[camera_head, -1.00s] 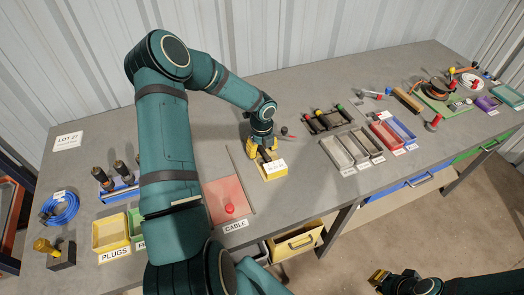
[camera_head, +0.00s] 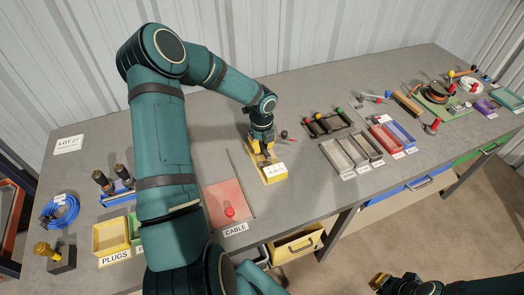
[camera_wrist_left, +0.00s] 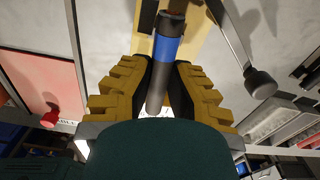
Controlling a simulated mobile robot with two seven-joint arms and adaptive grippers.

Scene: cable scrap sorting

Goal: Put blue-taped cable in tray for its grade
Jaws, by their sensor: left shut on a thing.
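My left gripper (camera_head: 264,152) is over a yellow labelled block (camera_head: 274,175) near the middle of the bench. In the left wrist view it is shut on a dark cable piece with a blue tape band (camera_wrist_left: 168,50); the cable is between the two yellow fingers. In the head view the gripper mostly hides the cable. My right gripper (camera_head: 379,281) is low at the bottom edge, away from the bench.
A red mat (camera_head: 222,197) with a red knob lies left of the block, by a CABLE label. A dark rack (camera_head: 325,122) with several coloured-end pieces stands behind the grey trays. Bare bench lies between the block and the trays.

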